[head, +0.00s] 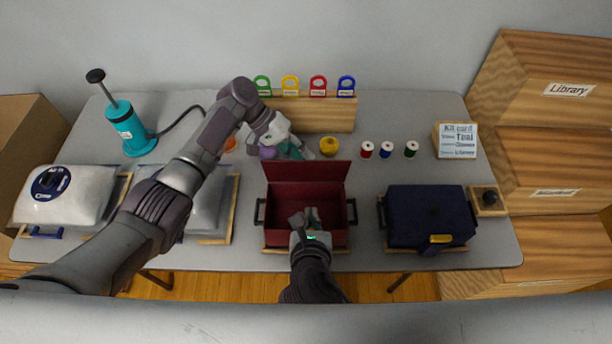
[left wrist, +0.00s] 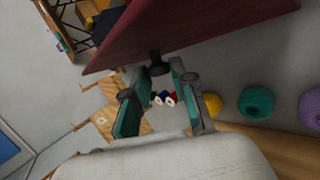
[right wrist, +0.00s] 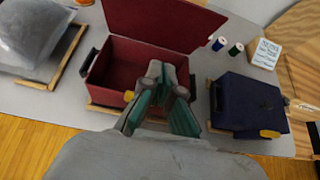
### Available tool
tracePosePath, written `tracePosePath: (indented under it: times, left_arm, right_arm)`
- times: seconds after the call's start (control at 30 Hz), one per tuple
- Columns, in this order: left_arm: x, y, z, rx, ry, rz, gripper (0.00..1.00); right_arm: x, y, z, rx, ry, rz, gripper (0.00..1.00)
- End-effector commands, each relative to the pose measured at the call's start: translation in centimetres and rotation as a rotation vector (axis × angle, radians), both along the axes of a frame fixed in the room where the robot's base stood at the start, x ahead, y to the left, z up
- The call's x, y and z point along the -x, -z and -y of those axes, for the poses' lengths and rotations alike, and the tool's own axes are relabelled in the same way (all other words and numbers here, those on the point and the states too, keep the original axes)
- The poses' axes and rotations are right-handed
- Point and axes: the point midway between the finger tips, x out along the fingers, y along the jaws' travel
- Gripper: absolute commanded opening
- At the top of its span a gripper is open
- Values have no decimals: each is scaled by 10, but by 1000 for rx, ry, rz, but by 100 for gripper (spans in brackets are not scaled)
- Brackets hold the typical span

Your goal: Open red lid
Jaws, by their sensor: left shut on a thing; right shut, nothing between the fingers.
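The red box (head: 340,238) stands on the table with its red lid (head: 310,172) raised, nearly upright at the back. Its inside looks empty where visible. My left gripper (head: 300,151) is behind the lid's upper edge. In the left wrist view, its fingers (left wrist: 157,68) are on either side of a black knob (left wrist: 156,57) on the red lid (left wrist: 200,30), and it is shut on that knob. My right gripper (head: 308,216) is shut and empty, over the box's open inside. The right wrist view shows its fingertips (right wrist: 165,70) together in front of the raised lid (right wrist: 165,30).
A navy box (head: 428,212) stands to the right. Grey-white bags (head: 70,190) lie on the left. Thread spools (head: 386,149), a yellow yarn ball (head: 329,146) and a wooden rack (head: 325,115) are behind the red box. A teal pump (head: 130,130) stands at the back left.

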Motion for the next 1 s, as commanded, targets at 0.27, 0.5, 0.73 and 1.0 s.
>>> tracePosePath:
  times: [0.27, 0.5, 0.73, 1.0]
  left_arm:
    - [2, 6, -4, -13, -2, -7, 0]
    - [2, 6, -4, -13, -2, -7, 0]
    - [2, 6, -4, -13, -2, -7, 0]
    - [2, 7, -4, -13, -2, -7, 0]
  right_arm:
    - [-18, 6, -11, -8, -17, 8, 0]
    - [-63, 34, -10, -9, -16, 7, 0]
    - [-101, 41, -11, -12, -16, 9, 0]
    - [-120, 37, -11, -11, -18, 7, 0]
